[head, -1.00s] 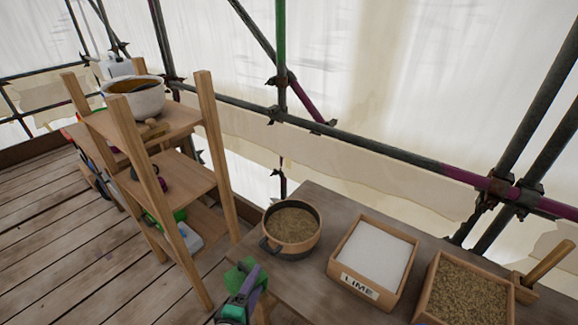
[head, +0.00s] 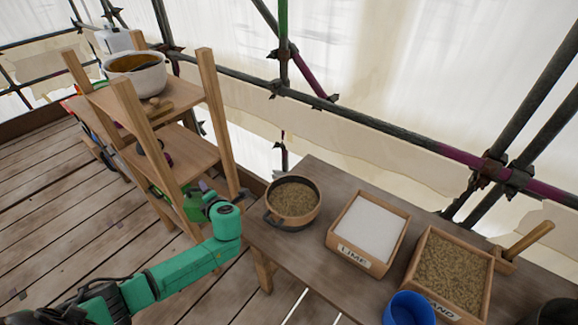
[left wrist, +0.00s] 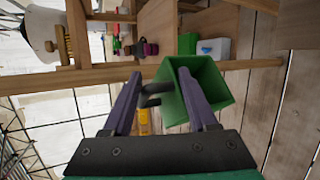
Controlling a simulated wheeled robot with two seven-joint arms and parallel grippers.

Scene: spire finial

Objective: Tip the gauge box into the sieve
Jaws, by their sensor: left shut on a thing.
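The gauge box (left wrist: 207,88) is a green, square-sided box with a dark handle. My left gripper (left wrist: 157,88) is shut on that handle, with the box to the right of the fingers in the left wrist view. In the head view my left gripper (head: 207,194) and the box (head: 196,208) are beside the shelf, left of the table and partly hidden by my green arm. A round, brown-walled vessel, which looks like the sieve (head: 268,217), stands on the table's left end. Brown grains fill it; no mesh shows. My right gripper is out of view.
The table (head: 300,248) also bears a white-filled LIME box (head: 344,256) and a SAND box (head: 413,287). A blue round thing (head: 408,308) shows at the bottom edge. The wooden shelf (head: 221,120) stands close to my left gripper, a white pot (head: 146,80) on top.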

